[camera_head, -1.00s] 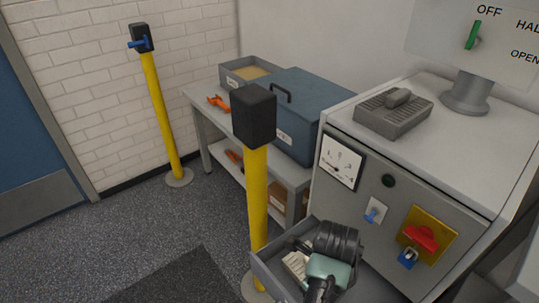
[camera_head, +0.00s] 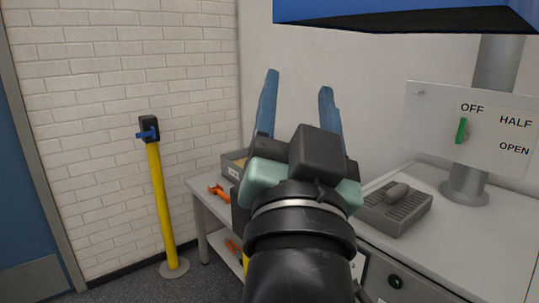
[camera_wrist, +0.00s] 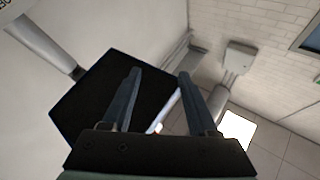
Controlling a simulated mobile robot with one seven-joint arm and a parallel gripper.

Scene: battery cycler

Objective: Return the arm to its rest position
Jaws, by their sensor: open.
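My gripper (camera_head: 297,82) is raised in the middle of the head view, its two blue fingers pointing up and apart, with nothing between them. My arm rises from the bottom edge and hides part of the bench and cabinet behind it. In the wrist view my gripper (camera_wrist: 160,74) is also open and empty. Behind its fingers there is a dark panel with a thin blue edge (camera_wrist: 85,90).
A blue-edged overhead piece (camera_head: 400,14) hangs at the top right. A cabinet (camera_head: 450,245) bears a grey handset-like device (camera_head: 395,208) and a pole with an OFF/HALF/OPEN sign (camera_head: 480,125). A yellow post (camera_head: 161,210) stands left. The white wall between is clear.

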